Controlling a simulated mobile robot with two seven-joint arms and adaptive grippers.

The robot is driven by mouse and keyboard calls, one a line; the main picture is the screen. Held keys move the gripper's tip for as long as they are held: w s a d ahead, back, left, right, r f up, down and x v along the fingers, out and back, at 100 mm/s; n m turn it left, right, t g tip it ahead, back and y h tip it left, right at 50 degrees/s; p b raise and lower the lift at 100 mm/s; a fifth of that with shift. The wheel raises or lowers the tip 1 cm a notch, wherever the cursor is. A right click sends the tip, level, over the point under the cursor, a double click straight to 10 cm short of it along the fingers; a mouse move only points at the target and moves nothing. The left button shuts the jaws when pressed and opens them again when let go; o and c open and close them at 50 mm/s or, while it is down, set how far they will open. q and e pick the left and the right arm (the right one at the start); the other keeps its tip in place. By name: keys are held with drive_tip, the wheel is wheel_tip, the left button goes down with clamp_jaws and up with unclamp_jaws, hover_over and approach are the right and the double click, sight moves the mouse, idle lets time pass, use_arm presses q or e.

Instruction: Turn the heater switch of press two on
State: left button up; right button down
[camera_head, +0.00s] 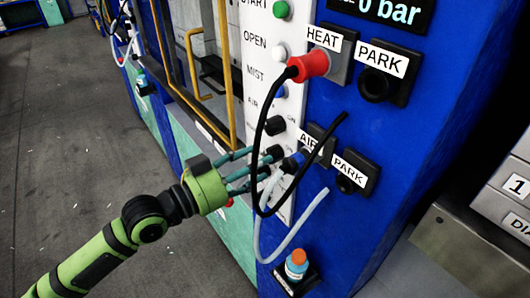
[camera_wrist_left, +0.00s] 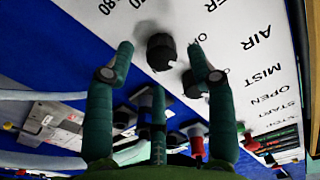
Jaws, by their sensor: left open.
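The white control strip (camera_head: 254,72) on the blue press carries START, OPEN, MIST and AIR labels. Two black knobs sit low on it, an upper one (camera_head: 275,125) and a lower one (camera_head: 275,153). My left gripper (camera_head: 262,170) is open at the strip's lower part, its fingers partly covering it. In the left wrist view, a black knob (camera_wrist_left: 160,50) stands between the spread fingertips, with numbers printed nearby. Another dark knob (camera_wrist_left: 194,84) is beside it. Contact cannot be told. No heater switch label is readable. My right gripper is not in view.
A red plug (camera_head: 309,65) with a black cable sits at HEAT. The black cable and a pale hose (camera_head: 290,238) hang right beside my left gripper. PARK sockets (camera_head: 377,84) are at right. An orange-capped bottle (camera_head: 296,264) stands below. Yellow bars (camera_head: 222,70) lie left of the strip.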

sight(273, 154)
use_arm(q)
drive_tip(key=x, duration=0.3)
drive_tip(key=shift+p, duration=0.4)
